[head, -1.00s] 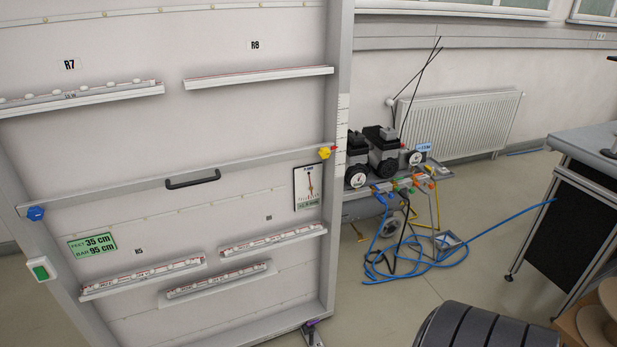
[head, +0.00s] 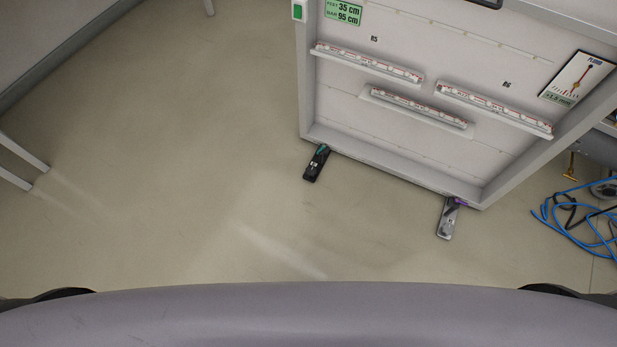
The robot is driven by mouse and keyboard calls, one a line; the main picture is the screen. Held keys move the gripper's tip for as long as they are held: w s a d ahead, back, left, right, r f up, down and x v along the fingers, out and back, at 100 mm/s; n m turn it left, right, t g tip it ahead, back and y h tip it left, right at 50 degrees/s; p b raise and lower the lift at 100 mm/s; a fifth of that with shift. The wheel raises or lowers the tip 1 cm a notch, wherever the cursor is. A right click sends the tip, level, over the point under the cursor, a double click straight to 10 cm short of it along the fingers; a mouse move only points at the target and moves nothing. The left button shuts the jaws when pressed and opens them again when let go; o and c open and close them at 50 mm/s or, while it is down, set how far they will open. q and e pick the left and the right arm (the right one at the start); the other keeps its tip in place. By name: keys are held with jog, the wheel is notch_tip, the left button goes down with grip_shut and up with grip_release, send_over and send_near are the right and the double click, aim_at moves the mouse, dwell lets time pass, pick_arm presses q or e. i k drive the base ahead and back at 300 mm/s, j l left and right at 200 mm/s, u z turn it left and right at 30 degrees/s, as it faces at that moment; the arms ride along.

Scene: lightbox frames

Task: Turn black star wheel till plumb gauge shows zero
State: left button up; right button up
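Two feet stand on the floor at the frame's bottom edge. The left foot (head: 316,164) is black with a green part on top. The right foot (head: 447,217) is grey with a purple part and a dark part on top. I cannot make out a clear black star wheel on either foot. Neither of my grippers is in view.
The light box frame (head: 395,172) fills the upper right, with lit rails (head: 370,64) on its panel. Blue hoses (head: 575,215) lie on the floor at the right. White legs (head: 22,165) stand at the far left. The floor between is clear.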

aim_at(310, 171)
jog(key=i+j+z, duration=0.35)
jog(key=i+j, duration=0.15)
jog(key=j, duration=0.2)
jog(key=i+j+z, duration=0.2)
jog(key=j, duration=0.2)
jog(key=i, duration=0.05)
